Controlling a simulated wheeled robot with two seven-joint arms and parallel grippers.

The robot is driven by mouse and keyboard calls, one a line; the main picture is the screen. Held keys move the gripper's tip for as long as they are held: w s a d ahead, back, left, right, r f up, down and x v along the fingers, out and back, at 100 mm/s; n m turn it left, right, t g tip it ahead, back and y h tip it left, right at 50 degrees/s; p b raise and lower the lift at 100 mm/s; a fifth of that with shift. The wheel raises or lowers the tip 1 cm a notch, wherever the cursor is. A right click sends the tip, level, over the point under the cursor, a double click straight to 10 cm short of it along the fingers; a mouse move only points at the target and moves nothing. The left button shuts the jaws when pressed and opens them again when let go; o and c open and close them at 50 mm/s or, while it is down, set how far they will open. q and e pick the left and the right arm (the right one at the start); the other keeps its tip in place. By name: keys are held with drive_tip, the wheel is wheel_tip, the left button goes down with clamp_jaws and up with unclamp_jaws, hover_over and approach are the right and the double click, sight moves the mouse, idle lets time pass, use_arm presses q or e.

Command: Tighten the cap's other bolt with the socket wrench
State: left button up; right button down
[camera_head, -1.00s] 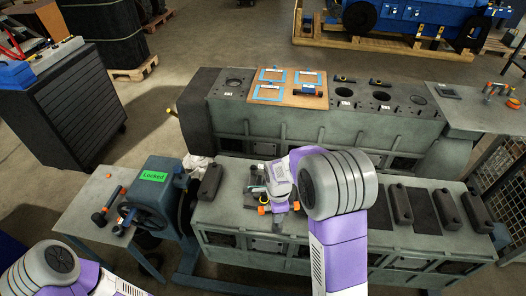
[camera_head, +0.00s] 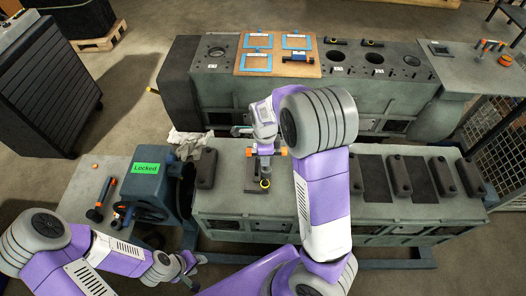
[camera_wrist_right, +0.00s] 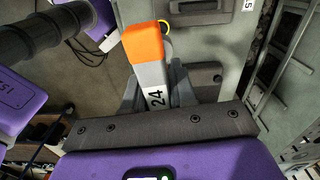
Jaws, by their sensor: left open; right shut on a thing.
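My right gripper (camera_head: 265,143) is shut on the socket wrench (camera_head: 266,164), which hangs down over the left part of the near engine block (camera_head: 320,208). In the right wrist view the wrench (camera_wrist_right: 155,82) shows a grey body marked "24" and an orange end, between the dark jaws (camera_wrist_right: 155,108). The wrench partly hides the cap, and I cannot tell whether the socket touches a bolt. My left gripper (camera_head: 187,264) is open and empty, low at the left.
Other dark caps (camera_head: 398,175) stand along the block to the right, and one (camera_head: 207,168) to the left. A turning stand with a green "Locked" sign (camera_head: 146,168) is at its left end. A side table (camera_head: 88,180) holds tools. A second block (camera_head: 345,90) stands behind.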

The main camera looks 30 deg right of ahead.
sight(266, 169)
drive_tip(key=shift+f+n, duration=0.1)
drive_tip(key=shift+n, duration=0.9)
drive_tip(key=shift+w+f+n, duration=0.15)
drive_tip(key=shift+n, duration=0.65)
drive_tip(key=shift+f+n+b, duration=0.25)
drive_tip(key=shift+n+b, duration=0.6)
drive_tip(key=shift+n, duration=0.05)
drive_tip(key=n+b, duration=0.1)
drive_tip(key=n, duration=0.6)
drive_tip(key=shift+f+b, duration=0.3)
drive_tip(key=shift+b, duration=0.1)
drive_tip(key=n, duration=0.4)
drive_tip(key=shift+s+d+f+n, duration=0.1)
drive_tip(key=shift+s+f+n, duration=0.15)
drive_tip(key=shift+n, duration=0.15)
drive_tip(key=n, duration=0.4)
drive_tip(key=shift+f, duration=0.3)
drive_tip(key=n, duration=0.3)
drive_tip(key=shift+f, duration=0.15)
drive_tip(key=n, duration=0.4)
drive_tip(key=shift+d+f, duration=0.15)
drive_tip(key=shift+f, duration=0.1)
drive_tip(key=shift+f+n, duration=0.25)
drive_tip(key=shift+n, duration=0.25)
wheel_tip(266, 169, down, 3)
drive_tip(key=b, duration=0.2)
drive_tip(key=shift+b, duration=0.3)
